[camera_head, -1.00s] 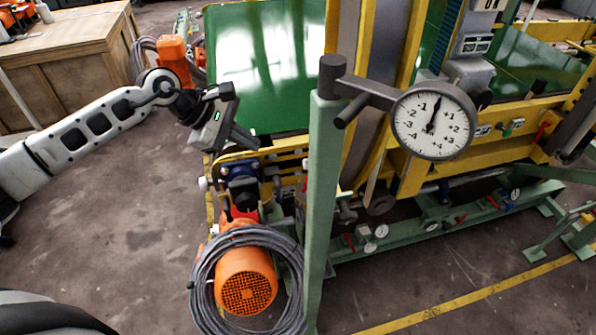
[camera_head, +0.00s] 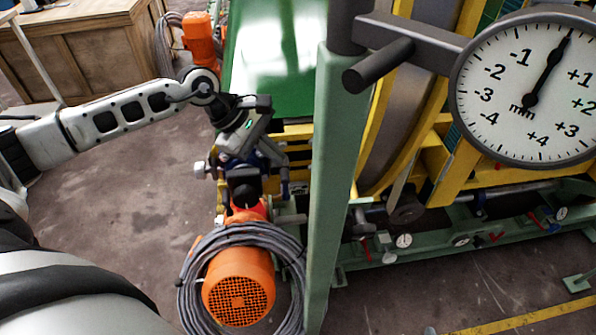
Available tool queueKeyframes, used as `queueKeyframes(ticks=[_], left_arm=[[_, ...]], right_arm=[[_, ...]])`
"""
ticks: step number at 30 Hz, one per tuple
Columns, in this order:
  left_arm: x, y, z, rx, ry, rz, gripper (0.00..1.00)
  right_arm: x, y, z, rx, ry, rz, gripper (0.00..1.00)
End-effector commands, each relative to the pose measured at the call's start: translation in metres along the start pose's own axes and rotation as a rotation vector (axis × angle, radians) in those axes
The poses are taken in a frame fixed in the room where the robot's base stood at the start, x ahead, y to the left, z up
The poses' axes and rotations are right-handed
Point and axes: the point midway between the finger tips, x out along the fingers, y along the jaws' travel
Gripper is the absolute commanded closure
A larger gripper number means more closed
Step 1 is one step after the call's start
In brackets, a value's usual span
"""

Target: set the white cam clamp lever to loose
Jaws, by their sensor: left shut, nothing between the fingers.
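My left arm comes in from the left, and my left gripper (camera_head: 270,158) hangs over the blue and black fittings above the orange motor. It is shut and empty. I cannot make out a white cam clamp lever for certain. A small white knob (camera_head: 200,170) sticks out at the left end of the yellow frame, left of my gripper. My right gripper is not in view.
A green post (camera_head: 325,170) stands close in front, just right of my left gripper, and carries a large dial gauge (camera_head: 528,90). An orange motor (camera_head: 238,285) ringed by grey cable (camera_head: 190,270) stands below. A wooden crate (camera_head: 90,55) is at the back left. The left floor is clear.

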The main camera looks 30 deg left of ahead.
Motion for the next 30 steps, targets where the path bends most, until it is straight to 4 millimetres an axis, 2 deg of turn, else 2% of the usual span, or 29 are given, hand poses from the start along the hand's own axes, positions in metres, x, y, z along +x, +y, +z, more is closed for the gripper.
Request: queueKeyframes(ticks=[5, 12, 18, 22, 30], left_arm=[[0.021, 0.001, 0.002, -0.001, -0.005, 0.000, 1.00], [0.066, 0.001, 0.002, -0.001, -0.005, 0.000, 1.00], [0.091, 0.000, 0.001, -0.002, -0.002, -0.001, 1.00], [0.098, 0.000, 0.001, 0.001, -0.001, 0.000, 1.00], [0.099, 0.000, 0.000, 0.000, 0.000, 0.000, 1.00]], right_arm=[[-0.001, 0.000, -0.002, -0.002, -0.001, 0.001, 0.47], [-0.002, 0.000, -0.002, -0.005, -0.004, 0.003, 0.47], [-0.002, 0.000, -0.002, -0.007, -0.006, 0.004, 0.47], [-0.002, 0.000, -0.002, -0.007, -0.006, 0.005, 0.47], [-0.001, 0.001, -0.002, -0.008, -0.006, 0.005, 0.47]])
